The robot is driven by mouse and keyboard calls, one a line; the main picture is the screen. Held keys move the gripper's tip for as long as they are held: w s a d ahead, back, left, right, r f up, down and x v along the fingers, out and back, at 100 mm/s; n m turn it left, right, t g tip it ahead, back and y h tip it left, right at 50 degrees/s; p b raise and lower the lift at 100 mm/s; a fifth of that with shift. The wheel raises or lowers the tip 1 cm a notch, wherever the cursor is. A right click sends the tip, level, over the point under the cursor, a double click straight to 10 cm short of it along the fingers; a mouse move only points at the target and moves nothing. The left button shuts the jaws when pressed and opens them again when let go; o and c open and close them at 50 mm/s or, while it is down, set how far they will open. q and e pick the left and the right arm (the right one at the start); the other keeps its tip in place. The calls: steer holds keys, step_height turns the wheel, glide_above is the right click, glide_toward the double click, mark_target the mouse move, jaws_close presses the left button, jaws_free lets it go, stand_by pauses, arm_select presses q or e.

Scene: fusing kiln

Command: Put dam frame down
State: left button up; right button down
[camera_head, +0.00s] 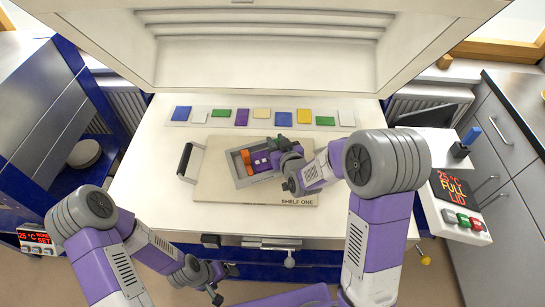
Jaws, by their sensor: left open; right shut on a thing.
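The grey rectangular dam frame (237,169) sits over the middle of the pale kiln shelf marked "SHELF ONE" (222,190). Inside its outline show an orange piece (243,158) and purple pieces (262,161). My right gripper (279,158) is at the frame's right side, shut on it. The gripper and wrist hide the frame's right part. I cannot tell whether the frame touches the shelf. My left gripper (222,284) is open and empty, low in front of the kiln's front edge, apart from the frame.
A row of coloured glass tiles (242,117) lies on a strip behind the shelf. The raised kiln lid (265,50) stands behind. A control box (455,190) is at right. The kiln's left front surface is clear.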

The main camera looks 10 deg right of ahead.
step_height(320, 180, down, 5)
steer(key=shift+r+b, duration=0.1)
steer(key=shift+b, duration=0.45)
steer(key=shift+r, duration=0.1)
steer(key=shift+f, duration=0.2)
steer(key=c, duration=0.9)
jaws_free()
